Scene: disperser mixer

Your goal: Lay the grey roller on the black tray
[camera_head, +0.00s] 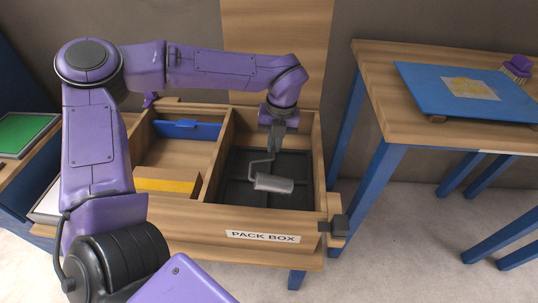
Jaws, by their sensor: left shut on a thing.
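The grey roller (273,183) has a thin wire handle bent up from its cylinder. It is in the right compartment of the wooden pack box (262,237), over the black tray (238,196). I cannot tell whether its cylinder touches the tray. The black tray lies on the compartment floor, partly hidden by the roller and gripper. My right gripper is not in view.
The box's left compartment holds a blue item (187,130) and a yellow item (165,185). A wooden divider stands between the compartments. A table at right bears a blue board (470,112) and a purple brush (517,67). A green panel (22,133) lies at far left.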

